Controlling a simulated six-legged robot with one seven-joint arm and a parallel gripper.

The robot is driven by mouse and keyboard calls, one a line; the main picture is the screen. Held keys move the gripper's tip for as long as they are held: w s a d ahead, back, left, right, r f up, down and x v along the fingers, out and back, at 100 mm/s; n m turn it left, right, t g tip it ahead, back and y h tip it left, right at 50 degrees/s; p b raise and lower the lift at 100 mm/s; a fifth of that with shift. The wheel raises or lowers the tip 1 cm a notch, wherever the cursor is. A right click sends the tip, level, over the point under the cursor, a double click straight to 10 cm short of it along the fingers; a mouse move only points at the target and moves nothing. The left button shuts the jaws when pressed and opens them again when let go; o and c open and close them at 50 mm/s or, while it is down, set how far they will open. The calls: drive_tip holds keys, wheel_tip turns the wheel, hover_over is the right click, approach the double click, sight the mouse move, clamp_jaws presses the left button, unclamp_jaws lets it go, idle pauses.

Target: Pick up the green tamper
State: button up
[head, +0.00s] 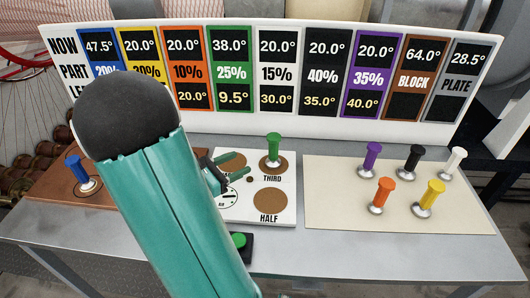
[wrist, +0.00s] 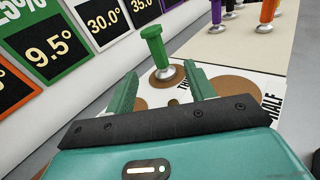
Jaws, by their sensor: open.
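The green tamper (head: 273,150) stands upright on the brown circle marked THIRD on a white board (head: 232,213) in the head view. It has a green handle and a round metal foot. In the wrist view the green tamper (wrist: 154,46) stands just beyond the fingertips, roughly in line with the gap between them. My gripper (head: 246,167) is open and empty, low over the board and to the left of the tamper. In the wrist view my gripper (wrist: 161,72) shows both green fingers apart. My own arm hides part of the board's left side.
A blue tamper (head: 77,170) stands on a brown board at left. Purple (head: 372,157), black, white, orange (head: 382,192) and yellow tampers stand on a cream mat (head: 320,213) at right. A sign panel (head: 270,124) runs behind. A green button (head: 239,240) is at the front.

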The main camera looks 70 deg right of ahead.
sight(270, 145)
drive_tip(key=shift+s+d+f+n+h, duration=0.1)
drive_tip(key=shift+d+f+n+h, duration=0.15)
drive_tip(key=shift+d, duration=0.25)
drive_tip(key=shift+s+d+f+n+h, duration=0.1)
drive_tip(key=shift+d+n+h, duration=0.05)
drive_tip(key=shift+d+n, duration=0.25)
drive_tip(key=x, duration=1.3)
drive_tip(key=shift+s+d, duration=0.2)
drive_tip(key=shift+d, duration=0.05)
drive_tip(key=c, duration=1.2)
drive_tip(key=shift+o, duration=0.2)
drive_tip(key=shift+r, duration=0.1)
